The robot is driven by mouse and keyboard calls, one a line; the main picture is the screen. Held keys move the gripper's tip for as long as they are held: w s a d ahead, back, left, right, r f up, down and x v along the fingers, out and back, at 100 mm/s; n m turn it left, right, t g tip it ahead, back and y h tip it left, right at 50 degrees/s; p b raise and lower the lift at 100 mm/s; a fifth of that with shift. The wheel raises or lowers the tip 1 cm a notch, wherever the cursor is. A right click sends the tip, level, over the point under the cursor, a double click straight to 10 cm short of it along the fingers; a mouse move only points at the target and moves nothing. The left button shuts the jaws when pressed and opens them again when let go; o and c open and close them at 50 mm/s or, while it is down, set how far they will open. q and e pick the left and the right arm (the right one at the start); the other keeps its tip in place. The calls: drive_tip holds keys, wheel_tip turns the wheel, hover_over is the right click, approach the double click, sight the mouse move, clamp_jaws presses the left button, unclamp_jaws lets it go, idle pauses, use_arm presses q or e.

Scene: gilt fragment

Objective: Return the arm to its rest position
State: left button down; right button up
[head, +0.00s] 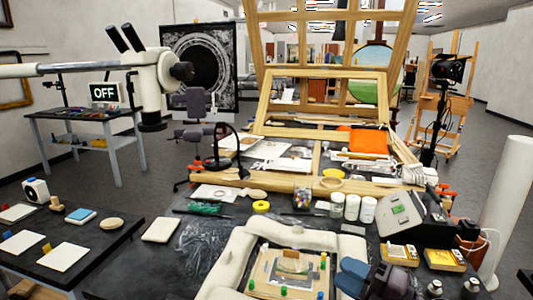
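My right gripper (374,280) shows at the bottom edge, right of centre, as dark blue-grey and black parts cut off by the frame. It is beside the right arm of a cream padded cushion (245,245), and I cannot tell whether it touches it. Its fingertips are not clear, so its opening cannot be told. Inside the cushion lies a pale board (262,272) with a small fragment (291,266) and several coloured pegs on it. My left gripper is not in view.
A dark table (130,262) fills the front. White jars (352,207), a grey device (400,215) and yellow boxes (444,260) stand near my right gripper. A wooden easel frame (325,100) rises behind. A microscope (155,75) overhangs at the left. A white cylinder (505,210) stands at right.

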drive_tip(key=s+d+f+m+t+h, duration=0.2)
drive_tip(key=s+d+f+m+h, duration=0.25)
drive_tip(key=d+m+h, duration=0.55)
drive_tip(key=s+d+f+m+t+h, duration=0.1)
drive_tip(key=s+d+f+m+h, duration=0.3)
drive_tip(key=m+h, duration=0.75)
drive_tip(key=s+a+f+m+g+y, duration=0.1)
drive_tip(key=s+f+m+g+y, duration=0.2)
drive_tip(key=s+f+g, duration=0.45)
drive_tip(key=s+a+f+m+g+y, duration=0.1)
drive_tip(key=s+f+m+g+y, duration=0.2)
drive_tip(key=s, duration=0.8)
drive_tip(key=w+f+t, duration=0.7)
drive_tip(key=f, duration=0.4)
drive_tip(key=shift+w+f, duration=0.2)
drive_tip(key=shift+f, duration=0.15)
